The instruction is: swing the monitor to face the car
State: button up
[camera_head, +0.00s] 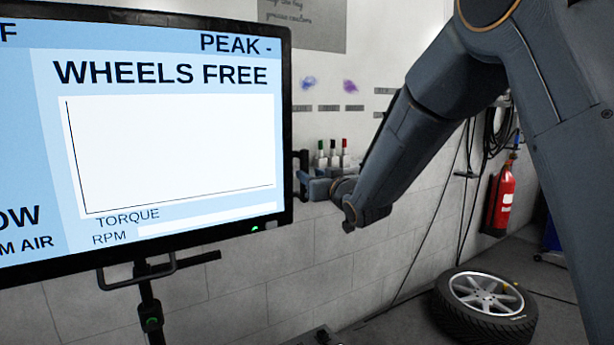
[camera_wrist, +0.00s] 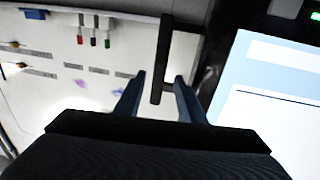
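The monitor (camera_head: 165,215) fills the left of the head view, its lit screen reading "WHEELS FREE" and turned toward my camera. Part of its screen shows at right in the wrist view (camera_wrist: 275,115). A black bar handle (camera_head: 301,160) stands off the monitor's right edge. In the wrist view the handle (camera_wrist: 167,50) reaches down between my two fingertips. My gripper (camera_wrist: 160,95) is open, with one finger on each side of the handle and gaps visible beside it. In the head view my gripper (camera_head: 317,187) is at the handle, partly hidden. The car is not in view.
The monitor stands on a black pole (camera_head: 150,315). Behind is a whiteboard with a ledge of several markers (camera_head: 332,152). A loose wheel (camera_head: 485,305) lies on the floor at right, below a red fire extinguisher (camera_head: 503,198) and hanging cables on the wall.

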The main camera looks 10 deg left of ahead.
jog(key=shift+v, duration=1.1)
jog(key=s+d+f+m+g+h, duration=0.2)
jog(key=s+d+f+g+h, duration=0.2)
jog(key=s+d+f, duration=0.45)
jog(key=s+d+f+m+g+h, duration=0.2)
jog(key=s+d+f+g+h, duration=0.3)
jog(key=d+f, duration=0.6)
jog(key=s+d+f+g, duration=0.1)
jog(key=s+d+g, duration=0.1)
jog(key=s, duration=0.6)
jog(key=s+d+f+m+g, duration=0.1)
jog(key=s+d+f+g, duration=0.1)
jog(key=s, duration=0.7)
jog(key=s+d+f+m+g, duration=0.1)
jog(key=s+d+f+g, duration=0.1)
jog(key=s, duration=0.7)
jog(key=shift+s+d+f, duration=0.15)
jog(key=shift+d+f, duration=0.1)
jog(key=shift+d, duration=0.55)
jog(key=shift+c, duration=0.6)
jog(key=shift+a, duration=0.1)
